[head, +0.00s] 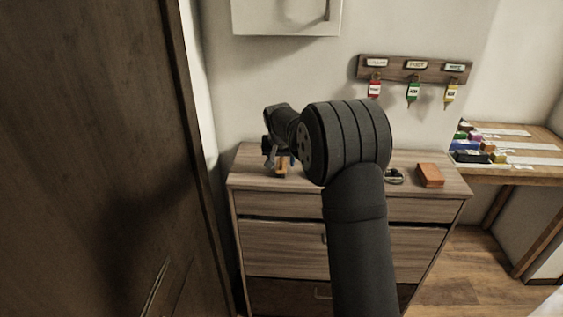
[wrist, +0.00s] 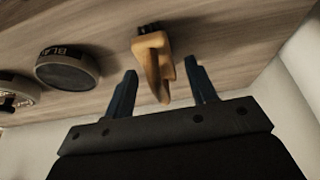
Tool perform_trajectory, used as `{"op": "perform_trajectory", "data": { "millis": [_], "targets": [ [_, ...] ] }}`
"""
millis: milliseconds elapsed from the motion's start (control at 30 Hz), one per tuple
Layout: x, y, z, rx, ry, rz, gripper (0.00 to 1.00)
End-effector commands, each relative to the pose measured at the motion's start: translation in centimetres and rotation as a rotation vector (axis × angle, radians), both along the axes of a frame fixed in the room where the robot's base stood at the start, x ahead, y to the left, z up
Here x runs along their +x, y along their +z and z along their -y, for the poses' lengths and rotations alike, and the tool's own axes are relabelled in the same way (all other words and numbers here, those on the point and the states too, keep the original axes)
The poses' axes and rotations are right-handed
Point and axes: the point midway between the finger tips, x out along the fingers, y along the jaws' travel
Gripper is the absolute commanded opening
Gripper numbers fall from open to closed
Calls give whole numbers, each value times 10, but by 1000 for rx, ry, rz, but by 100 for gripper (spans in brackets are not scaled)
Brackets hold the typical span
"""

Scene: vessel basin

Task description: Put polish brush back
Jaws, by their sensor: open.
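The polish brush (wrist: 153,60) has a light wooden body and a dark tip that looks like bristles. In the wrist view it is near the dresser top, with its wooden end between my two fingers. My gripper (wrist: 162,84) is open, with gaps visible on both sides of the brush. In the head view, my gripper (head: 276,155) is over the left part of the dresser top, and a small part of the brush (head: 281,171) shows below it. My own arm hides the middle of the dresser top there.
The wooden dresser (head: 255,207) stands against the wall. A round dark tin (wrist: 67,72) is left of the brush in the wrist view. An orange-brown block (head: 430,175) lies at the right of the top. A key rack (head: 400,69) hangs above; a brown door (head: 90,150) is at left.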

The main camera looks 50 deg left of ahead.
Motion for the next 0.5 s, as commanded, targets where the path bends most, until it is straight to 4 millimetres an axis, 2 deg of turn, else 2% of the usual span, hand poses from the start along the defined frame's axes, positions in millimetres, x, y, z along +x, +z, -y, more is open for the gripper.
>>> {"op": "perform_trajectory", "data": {
  "millis": [300, 500],
  "targets": [
    [-18, 62, 17, 3, 0, 2, 52],
    [-28, 93, 26, 3, 0, 1, 52]
  ]
}}
